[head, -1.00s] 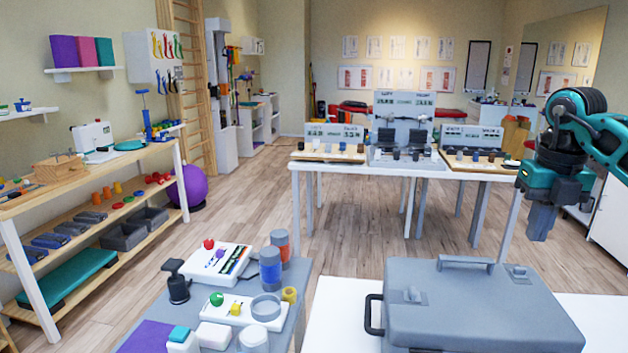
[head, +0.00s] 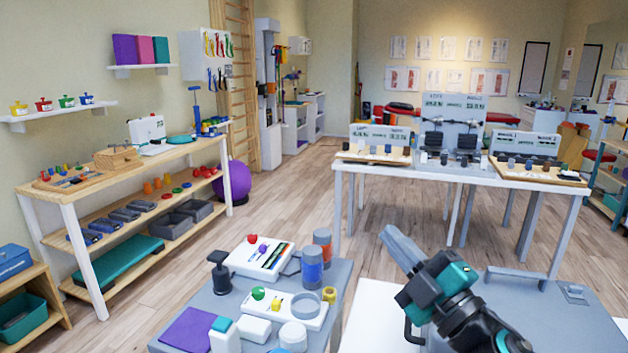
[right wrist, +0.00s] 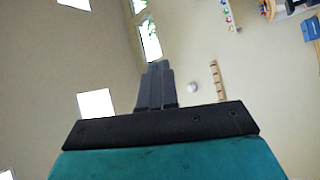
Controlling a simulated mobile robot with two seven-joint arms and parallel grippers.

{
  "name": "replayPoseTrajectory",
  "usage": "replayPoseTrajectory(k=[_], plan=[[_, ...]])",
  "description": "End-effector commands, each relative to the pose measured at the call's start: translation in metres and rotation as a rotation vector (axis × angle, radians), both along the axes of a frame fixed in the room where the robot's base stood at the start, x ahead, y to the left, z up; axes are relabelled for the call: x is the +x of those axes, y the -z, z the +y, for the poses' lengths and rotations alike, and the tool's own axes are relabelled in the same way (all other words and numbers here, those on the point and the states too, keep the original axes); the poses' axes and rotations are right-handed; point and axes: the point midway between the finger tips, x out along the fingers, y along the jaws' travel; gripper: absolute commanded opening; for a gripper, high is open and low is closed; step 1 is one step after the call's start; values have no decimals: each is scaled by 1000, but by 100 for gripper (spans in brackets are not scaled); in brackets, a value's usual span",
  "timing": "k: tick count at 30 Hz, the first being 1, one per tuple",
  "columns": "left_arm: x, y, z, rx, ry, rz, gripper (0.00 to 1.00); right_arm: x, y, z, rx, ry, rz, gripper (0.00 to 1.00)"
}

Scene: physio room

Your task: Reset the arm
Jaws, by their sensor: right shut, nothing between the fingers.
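My right gripper (head: 393,239) is in the lower right of the head view, in front of the grey case (head: 560,318) and hiding part of it. Its fingers are together, with nothing between them, and point up and to the left. The right wrist view also shows the closed fingers (right wrist: 155,85), with wall and windows beyond them. My left gripper is not in view.
A grey side table (head: 190,325) stands at the lower middle with therapy items and a purple cloth (head: 188,330). A white table (head: 450,176) with display boards stands further back. Wooden shelves (head: 140,168) line the left wall. Bare floor (head: 290,215) lies between.

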Motion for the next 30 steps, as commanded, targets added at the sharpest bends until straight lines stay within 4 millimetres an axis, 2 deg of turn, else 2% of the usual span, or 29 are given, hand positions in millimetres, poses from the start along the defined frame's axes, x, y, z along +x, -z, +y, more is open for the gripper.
replayPoseTrajectory(k=[1,5,7,11,12,15,21,29,30], plan=[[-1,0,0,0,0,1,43,-3,15,-13,96,77,92,0],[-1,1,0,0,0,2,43,-15,65,-51,296,282,361,0],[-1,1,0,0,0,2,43,-31,99,-68,381,386,525,0],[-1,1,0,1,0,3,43,-77,165,-90,498,559,853,0],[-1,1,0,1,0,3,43,-94,183,-93,520,601,947,0],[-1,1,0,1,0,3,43,-132,216,-96,554,679,1144,0],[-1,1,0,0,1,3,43,-199,254,-94,575,772,1446,0],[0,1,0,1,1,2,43,-277,275,-84,566,832,1762,0],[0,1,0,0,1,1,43,-276,278,-83,567,826,1765,0]])
